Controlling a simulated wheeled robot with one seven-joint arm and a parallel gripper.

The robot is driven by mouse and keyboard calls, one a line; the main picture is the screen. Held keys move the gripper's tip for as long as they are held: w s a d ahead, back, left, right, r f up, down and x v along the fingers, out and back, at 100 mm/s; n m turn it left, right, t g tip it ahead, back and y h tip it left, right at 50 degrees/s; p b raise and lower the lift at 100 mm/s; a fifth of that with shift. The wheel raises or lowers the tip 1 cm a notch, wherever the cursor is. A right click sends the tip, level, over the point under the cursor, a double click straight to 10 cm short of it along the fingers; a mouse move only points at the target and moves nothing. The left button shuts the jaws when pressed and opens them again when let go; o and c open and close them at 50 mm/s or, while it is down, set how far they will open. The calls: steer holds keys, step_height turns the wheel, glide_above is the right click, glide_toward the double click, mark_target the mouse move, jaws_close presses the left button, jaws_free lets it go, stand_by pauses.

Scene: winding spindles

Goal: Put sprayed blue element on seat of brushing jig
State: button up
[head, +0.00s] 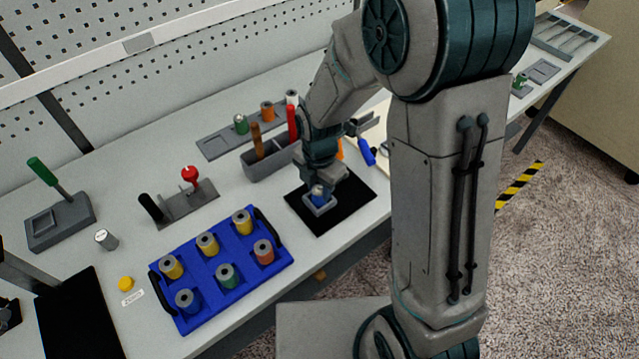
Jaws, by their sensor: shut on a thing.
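A blue element (318,191) with a pale top is between the fingers of my gripper (321,184), which is shut on it. The gripper points down over a small grey block with a seat (320,206), which looks like the brushing jig. The block stands on a black mat (352,203) in the middle of the bench. The element looks upright and at or just above the seat. I cannot tell whether it touches the seat, and the fingers partly hide it.
A blue tray (209,317) with several coloured spools lies to the left. Behind the mat are a grey holder (266,168) with upright handles and a rack (212,146) with spools. A red-knobbed fixture (187,208) stands left of the holder.

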mark_target(319, 190)
steer(key=shift+f, duration=0.2)
steer(key=o, duration=1)
step_height(319, 190, up, 12)
steer(key=shift+s+d+r+m+t+b, duration=0.15)
steer(key=shift+s+d+r+m+t, duration=0.7)
steer(key=shift+s+d+m, duration=2.45)
steer(key=shift+s+d+r+m+t+b, duration=0.1)
steer(key=shift+s+d+r+m+t, duration=0.65)
steer(key=shift+m, duration=4.95)
steer(key=shift+s+d+r+m+t+b, duration=0.2)
steer(key=shift+s+d+r+m, duration=1.9)
steer(key=shift+m, duration=2.4)
